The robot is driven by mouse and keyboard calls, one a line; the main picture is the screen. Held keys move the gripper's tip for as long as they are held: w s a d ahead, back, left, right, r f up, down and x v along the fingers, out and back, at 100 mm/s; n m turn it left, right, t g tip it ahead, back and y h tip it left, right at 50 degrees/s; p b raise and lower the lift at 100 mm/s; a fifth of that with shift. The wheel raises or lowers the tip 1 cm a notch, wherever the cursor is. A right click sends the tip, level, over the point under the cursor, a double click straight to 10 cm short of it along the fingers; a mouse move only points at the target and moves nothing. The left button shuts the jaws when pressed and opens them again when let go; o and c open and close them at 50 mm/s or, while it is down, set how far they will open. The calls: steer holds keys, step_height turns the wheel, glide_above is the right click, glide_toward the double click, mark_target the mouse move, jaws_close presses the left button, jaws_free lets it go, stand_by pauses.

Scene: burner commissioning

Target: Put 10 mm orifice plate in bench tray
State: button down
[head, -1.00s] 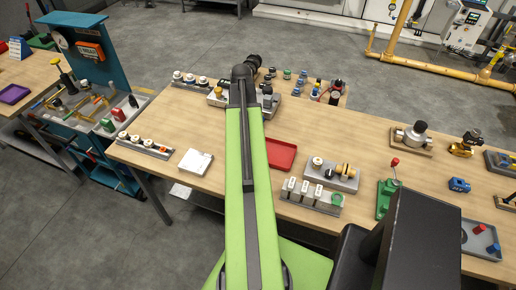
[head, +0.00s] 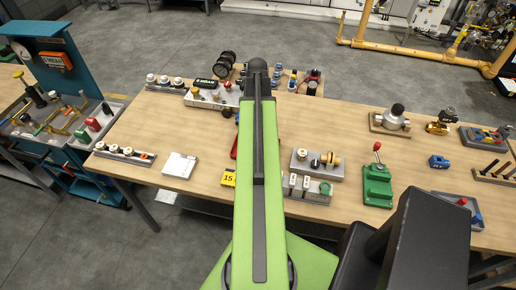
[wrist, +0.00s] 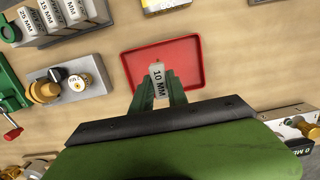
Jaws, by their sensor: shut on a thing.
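My gripper (wrist: 160,96) is shut on the 10 mm orifice plate (wrist: 160,82). The plate's pale tag reads "10 MM" in the wrist view. The red bench tray (wrist: 187,48) lies on the wooden bench, and the plate shows against its lower left part, over or near the tray. I cannot tell the height between them. In the head view my green arm hides the gripper, the plate and most of the tray; only a red sliver (head: 233,148) of the tray shows left of the arm.
A rack of labelled plates (wrist: 52,18) and a grey block with brass fittings (wrist: 70,85) stand left of the tray in the wrist view. A yellow "15" label (head: 228,177) lies near my arm. A green hand-lever device (head: 377,185) stands to the right.

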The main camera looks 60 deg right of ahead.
steer(key=s+d+r+p, duration=0.2)
steer(key=s, duration=0.3)
steer(key=s+d+r+p, duration=0.2)
steer(key=s, duration=0.3)
steer(key=w+a+f+b, duration=0.1)
steer(key=w+f+b, duration=0.1)
steer(key=w, duration=0.1)
steer(key=w+a+f+b, duration=0.2)
steer(key=w+f+b, duration=0.1)
steer(key=w+a+f+b, duration=0.2)
steer(key=w, duration=0.1)
steer(key=shift+w+f+b, duration=0.2)
steer(key=shift+w+b, duration=0.05)
steer(key=shift+b, duration=0.05)
steer(key=shift+w+a, duration=0.3)
steer(key=shift+w, duration=0.1)
steer(key=shift+f+b, duration=2.25)
steer(key=c, duration=1.3)
jaws_free()
steer(key=shift+r, duration=0.1)
